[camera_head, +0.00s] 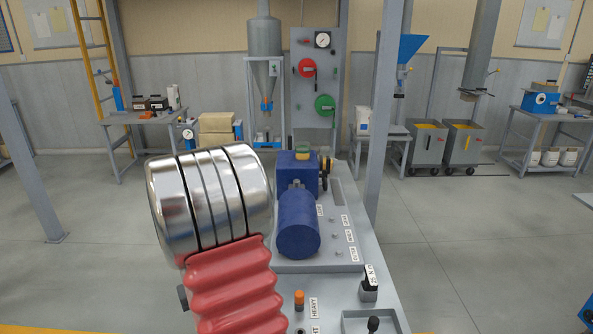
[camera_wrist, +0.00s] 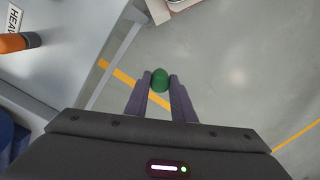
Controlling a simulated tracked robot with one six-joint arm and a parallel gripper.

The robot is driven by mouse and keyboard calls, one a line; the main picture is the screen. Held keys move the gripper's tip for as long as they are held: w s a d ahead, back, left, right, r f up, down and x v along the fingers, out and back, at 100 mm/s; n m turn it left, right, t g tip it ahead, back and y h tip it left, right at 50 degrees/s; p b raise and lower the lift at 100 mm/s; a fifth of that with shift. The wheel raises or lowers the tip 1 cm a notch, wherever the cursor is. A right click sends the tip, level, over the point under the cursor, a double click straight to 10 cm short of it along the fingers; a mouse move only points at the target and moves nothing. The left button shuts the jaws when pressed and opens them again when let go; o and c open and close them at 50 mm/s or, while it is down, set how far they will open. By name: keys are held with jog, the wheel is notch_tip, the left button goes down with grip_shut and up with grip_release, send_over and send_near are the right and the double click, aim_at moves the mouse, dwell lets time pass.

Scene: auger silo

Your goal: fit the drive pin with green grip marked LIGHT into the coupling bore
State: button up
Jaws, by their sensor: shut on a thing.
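My gripper (camera_wrist: 160,77) is in the wrist view, with its two dark fingers shut on the green grip (camera_wrist: 160,82) of a drive pin. Only the rounded green grip shows; the rest of the pin and any mark on it are hidden. Grey floor lies behind it in that view, beside the bench edge. In the head view my gripper and the held pin do not show. A blue machine (camera_head: 297,178) stands on the bench, with a brass-coloured part at its right side. I cannot make out the coupling bore.
An orange-gripped pin (camera_head: 299,298) stands upright by a HEAVY label (camera_head: 313,308); it also shows in the wrist view (camera_wrist: 18,42). A dark labelled block (camera_head: 369,287) stands on the bench (camera_head: 338,292). A grey post (camera_head: 384,110) rises behind the bench. Open floor lies right.

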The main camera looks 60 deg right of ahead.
jog(key=w+a+f+n, duration=0.2)
jog(key=w+a, duration=0.2)
jog(key=a, duration=0.5)
jog(key=w+a+f+n, duration=0.2)
jog(key=w+a, duration=0.3)
jog(key=a, duration=0.3)
jog(key=w+a+f+n, duration=0.2)
jog(key=w+a+f, duration=0.1)
jog(key=a, duration=0.6)
jog(key=shift+w+a+f+n, duration=0.3)
jog(key=shift+w+n, duration=0.1)
jog(key=shift+w, duration=0.4)
jog(key=shift+s, duration=0.15)
